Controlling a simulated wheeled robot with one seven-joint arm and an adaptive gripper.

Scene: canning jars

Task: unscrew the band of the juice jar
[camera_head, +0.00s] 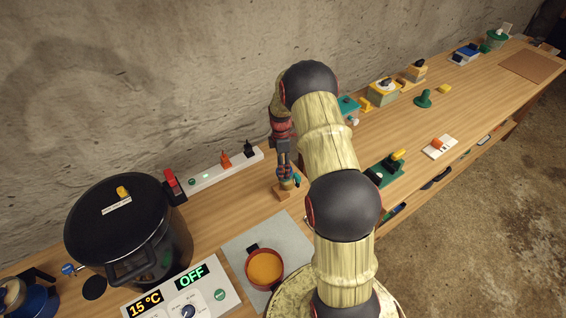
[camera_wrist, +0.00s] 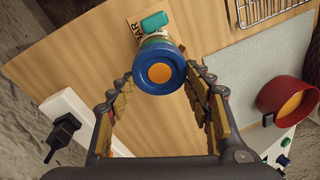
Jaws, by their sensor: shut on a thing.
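The jar has a blue screw band (camera_wrist: 143,77) around an orange lid (camera_wrist: 159,73), seen from above in the wrist view. It stands in a wooden holder (camera_head: 282,193) on the bench, with a teal piece (camera_wrist: 154,21) beside it. In the head view my gripper (camera_head: 284,166) is above the jar (camera_head: 286,184), which is small and partly covered there. Part of the lettering on the holder is hidden.
A red pan (camera_head: 248,270) of orange liquid sits on a grey mat (camera_head: 236,245). A large black pot (camera_head: 120,225) and a control panel (camera_head: 222,281) reading 15 °C and OFF stand left. A white power strip (camera_head: 222,172) lies behind. Several small fixtures stand along the bench to the right.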

